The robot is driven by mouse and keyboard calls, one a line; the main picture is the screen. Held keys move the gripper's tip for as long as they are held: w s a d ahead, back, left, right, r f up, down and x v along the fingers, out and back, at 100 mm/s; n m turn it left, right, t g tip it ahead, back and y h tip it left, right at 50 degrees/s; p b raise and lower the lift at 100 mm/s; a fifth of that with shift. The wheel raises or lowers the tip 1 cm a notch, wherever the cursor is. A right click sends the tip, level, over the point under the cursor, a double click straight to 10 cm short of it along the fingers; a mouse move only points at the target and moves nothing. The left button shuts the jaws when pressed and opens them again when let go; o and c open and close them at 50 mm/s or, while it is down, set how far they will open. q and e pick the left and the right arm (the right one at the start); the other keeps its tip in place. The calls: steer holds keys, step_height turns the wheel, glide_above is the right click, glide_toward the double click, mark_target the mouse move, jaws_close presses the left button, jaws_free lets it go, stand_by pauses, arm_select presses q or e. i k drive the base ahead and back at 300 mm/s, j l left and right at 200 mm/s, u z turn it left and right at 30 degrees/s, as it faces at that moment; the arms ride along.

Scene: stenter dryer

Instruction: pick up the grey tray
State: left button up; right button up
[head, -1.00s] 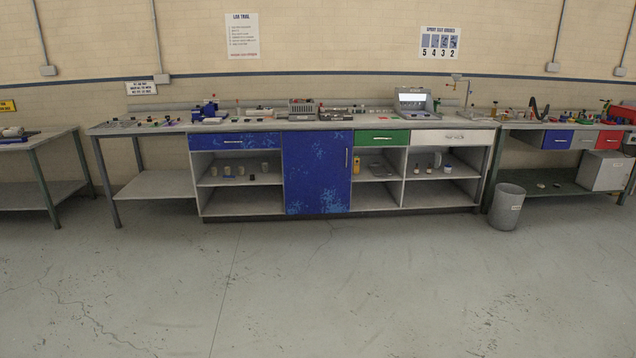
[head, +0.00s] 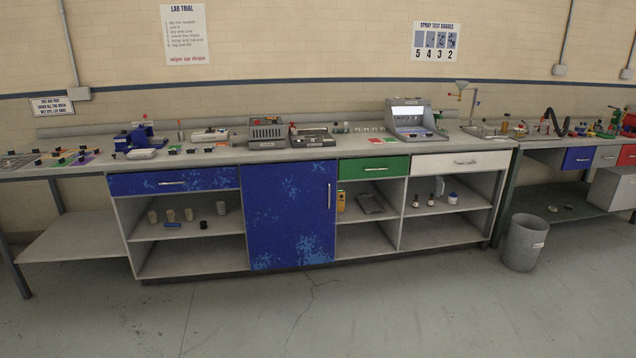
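A dark grey, flat, tray-like object (head: 370,203) lies on the shelf of the open compartment below the green drawer (head: 374,168). It is small in view, and I cannot tell surely whether it is the grey tray. Another flat greyish piece (head: 14,161) lies at the left end of the bench top and could also be a tray. Neither of my grippers is in view.
The long workbench (head: 360,152) carries several instruments. A yellow object (head: 341,201) stands beside the dark flat object. A blue door (head: 290,212) closes the cabinet to the left. A grey bin (head: 523,243) stands at the right. The floor in front is clear.

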mark_target(371, 204)
steer(key=i+l+z, duration=0.15)
steer(key=i+z, duration=0.15)
steer(key=i, duration=0.55)
steer(key=i+z, duration=0.3)
steer(key=i, duration=0.5)
steer(key=i+j+z, duration=0.25)
steer(key=i, duration=0.6)
